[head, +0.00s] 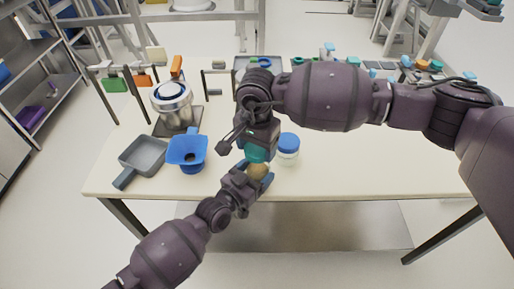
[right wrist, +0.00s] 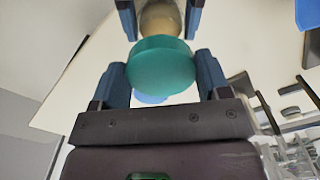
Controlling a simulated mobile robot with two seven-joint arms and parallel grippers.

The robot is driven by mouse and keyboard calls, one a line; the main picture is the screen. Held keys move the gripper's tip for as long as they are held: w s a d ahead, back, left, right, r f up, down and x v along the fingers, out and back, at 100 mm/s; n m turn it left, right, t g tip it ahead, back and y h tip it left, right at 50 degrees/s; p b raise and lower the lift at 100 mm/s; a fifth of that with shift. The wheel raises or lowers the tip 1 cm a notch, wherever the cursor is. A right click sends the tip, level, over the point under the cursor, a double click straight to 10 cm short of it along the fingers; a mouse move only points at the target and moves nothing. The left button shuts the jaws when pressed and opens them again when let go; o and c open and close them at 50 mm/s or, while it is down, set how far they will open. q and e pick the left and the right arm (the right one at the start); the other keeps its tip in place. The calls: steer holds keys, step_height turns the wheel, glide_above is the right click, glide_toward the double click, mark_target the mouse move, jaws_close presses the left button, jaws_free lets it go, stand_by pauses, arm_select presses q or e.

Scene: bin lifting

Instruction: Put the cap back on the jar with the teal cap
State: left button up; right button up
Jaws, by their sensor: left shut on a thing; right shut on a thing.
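The teal cap (head: 257,154) is between the fingers of my right gripper (right wrist: 162,78), which is shut on it; the cap fills the middle of the right wrist view (right wrist: 161,65). The jar (head: 258,171) has tan contents and is held by my left gripper (head: 256,177), shut around it over the table's front edge. In the right wrist view the jar (right wrist: 161,18) sits between the left gripper's blue fingers, directly against or very near the cap. Whether cap and jar touch, and the jar's mouth, are hidden.
A white jar with a blue cap (head: 288,149) stands close to the right of my grippers. A blue funnel-like container (head: 187,151), a grey pan (head: 143,155) and a metal pot (head: 173,106) stand on the left. The table's (head: 380,165) front right is clear.

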steer(key=shift+f, duration=1.15)
steer(key=shift+f, duration=0.9)
steer(key=shift+f, duration=0.6)
steer(key=o, duration=1)
steer(key=shift+c, duration=0.2)
step_height(320, 180, up, 12)
